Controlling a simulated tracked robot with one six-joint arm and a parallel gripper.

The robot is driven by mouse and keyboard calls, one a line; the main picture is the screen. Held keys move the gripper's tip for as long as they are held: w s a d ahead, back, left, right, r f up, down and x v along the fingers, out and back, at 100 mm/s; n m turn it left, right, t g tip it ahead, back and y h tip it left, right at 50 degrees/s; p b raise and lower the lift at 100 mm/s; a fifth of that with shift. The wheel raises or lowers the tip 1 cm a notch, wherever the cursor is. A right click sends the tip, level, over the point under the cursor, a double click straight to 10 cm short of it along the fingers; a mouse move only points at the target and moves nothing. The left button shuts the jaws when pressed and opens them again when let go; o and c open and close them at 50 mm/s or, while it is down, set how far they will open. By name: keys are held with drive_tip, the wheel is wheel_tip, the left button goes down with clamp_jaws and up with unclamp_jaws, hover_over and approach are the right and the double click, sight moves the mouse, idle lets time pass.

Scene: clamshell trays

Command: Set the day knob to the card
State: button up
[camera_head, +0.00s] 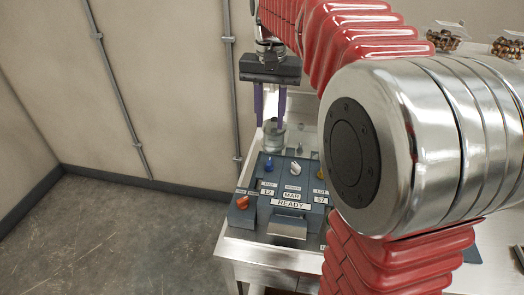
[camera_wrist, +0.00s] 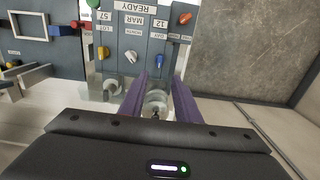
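A blue-grey panel (camera_head: 252,214) carries a row of knobs: blue (camera_head: 269,163), white (camera_head: 294,168) and yellow (camera_head: 320,172). Below the blue knob, the day window (camera_head: 267,191) reads 12; the others read MAR and 57, with READY beneath. The blue knob also shows in the wrist view (camera_wrist: 160,61), just beyond the fingertips. My gripper (camera_head: 270,124) is open and empty, its two purple fingers pointing down above and behind the panel, apart from every knob. I cannot make out a card with a date; my arm hides part of the right side.
A red-orange knob (camera_head: 242,202) sits at the panel's left end. A clear glass vessel (camera_head: 274,137) stands behind the panel, under my gripper. Containers of brown pieces (camera_head: 443,40) stand at the back right.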

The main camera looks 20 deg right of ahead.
sight(269, 162)
idle(0.3)
wheel_tip(269, 162, down, 14)
drive_tip(key=shift+r, duration=0.1)
idle(0.7)
drive_tip(key=shift+c, duration=0.3)
clamp_jaws()
